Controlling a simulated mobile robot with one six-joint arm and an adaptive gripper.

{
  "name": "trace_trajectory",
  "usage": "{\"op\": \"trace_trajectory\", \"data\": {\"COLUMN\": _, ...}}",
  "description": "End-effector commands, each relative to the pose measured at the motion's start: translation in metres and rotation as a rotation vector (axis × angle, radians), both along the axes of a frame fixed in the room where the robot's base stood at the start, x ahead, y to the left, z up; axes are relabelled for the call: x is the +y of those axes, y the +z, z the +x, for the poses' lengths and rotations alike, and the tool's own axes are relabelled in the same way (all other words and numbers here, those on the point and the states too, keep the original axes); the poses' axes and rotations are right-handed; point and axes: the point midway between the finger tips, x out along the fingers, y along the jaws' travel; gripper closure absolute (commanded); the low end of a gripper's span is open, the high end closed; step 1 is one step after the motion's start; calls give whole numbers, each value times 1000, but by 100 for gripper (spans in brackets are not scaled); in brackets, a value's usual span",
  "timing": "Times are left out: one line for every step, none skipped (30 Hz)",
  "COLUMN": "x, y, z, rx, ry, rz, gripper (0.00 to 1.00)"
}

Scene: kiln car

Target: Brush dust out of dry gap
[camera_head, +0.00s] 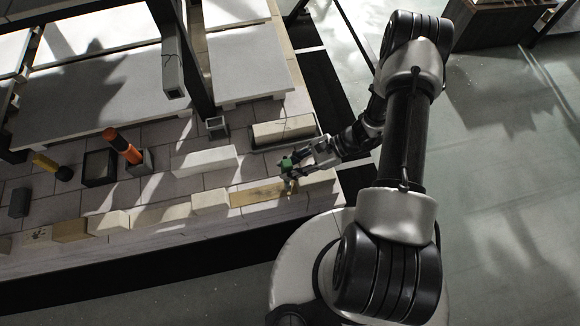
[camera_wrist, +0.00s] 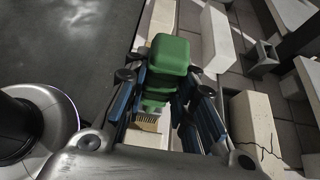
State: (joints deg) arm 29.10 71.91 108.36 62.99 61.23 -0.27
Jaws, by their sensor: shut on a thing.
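My gripper (camera_head: 300,161) is shut on a brush with a green handle (camera_wrist: 168,55). The handle also shows in the head view (camera_head: 287,163). Pale bristles (camera_wrist: 146,123) show between my fingers in the wrist view. In the head view the brush is over the right end of a tan, lower-looking gap (camera_head: 258,193) in the front brick row. Pale bricks bound it at left (camera_head: 210,201) and right (camera_head: 318,181). I cannot tell whether the bristles touch the gap's floor, and dust is too small to make out.
A cracked pale block (camera_head: 284,129) lies behind the gap and shows in the wrist view (camera_wrist: 253,122). A long white brick (camera_head: 204,160) lies to its left.

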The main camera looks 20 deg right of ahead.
Motion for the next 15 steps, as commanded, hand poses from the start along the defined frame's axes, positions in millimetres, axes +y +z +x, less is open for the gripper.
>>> {"op": "trace_trajectory", "data": {"x": 0, "y": -1, "z": 0, "rx": 0, "ry": 0, "rz": 0, "gripper": 100}}
{"op": "trace_trajectory", "data": {"x": 0, "y": -1, "z": 0, "rx": 0, "ry": 0, "rz": 1, "gripper": 100}}
{"op": "trace_trajectory", "data": {"x": 0, "y": -1, "z": 0, "rx": 0, "ry": 0, "rz": 0, "gripper": 100}}
{"op": "trace_trajectory", "data": {"x": 0, "y": -2, "z": 0, "rx": 0, "ry": 0, "rz": 0, "gripper": 100}}
{"op": "trace_trajectory", "data": {"x": 0, "y": -2, "z": 0, "rx": 0, "ry": 0, "rz": 1, "gripper": 100}}
{"op": "trace_trajectory", "data": {"x": 0, "y": -2, "z": 0, "rx": 0, "ry": 0, "rz": 0, "gripper": 100}}
{"op": "trace_trajectory", "data": {"x": 0, "y": -3, "z": 0, "rx": 0, "ry": 0, "rz": 0, "gripper": 100}}
{"op": "trace_trajectory", "data": {"x": 0, "y": -3, "z": 0, "rx": 0, "ry": 0, "rz": 0, "gripper": 100}}
{"op": "trace_trajectory", "data": {"x": 0, "y": -3, "z": 0, "rx": 0, "ry": 0, "rz": 0, "gripper": 100}}
{"op": "trace_trajectory", "data": {"x": 0, "y": -4, "z": 0, "rx": 0, "ry": 0, "rz": 0, "gripper": 100}}
{"op": "trace_trajectory", "data": {"x": 0, "y": -4, "z": 0, "rx": 0, "ry": 0, "rz": 0, "gripper": 100}}
{"op": "trace_trajectory", "data": {"x": 0, "y": -4, "z": 0, "rx": 0, "ry": 0, "rz": 0, "gripper": 100}}
{"op": "trace_trajectory", "data": {"x": 0, "y": -5, "z": 0, "rx": 0, "ry": 0, "rz": 0, "gripper": 100}}
{"op": "trace_trajectory", "data": {"x": 0, "y": -5, "z": 0, "rx": 0, "ry": 0, "rz": 0, "gripper": 100}}
{"op": "trace_trajectory", "data": {"x": 0, "y": -6, "z": 0, "rx": 0, "ry": 0, "rz": 1, "gripper": 100}}
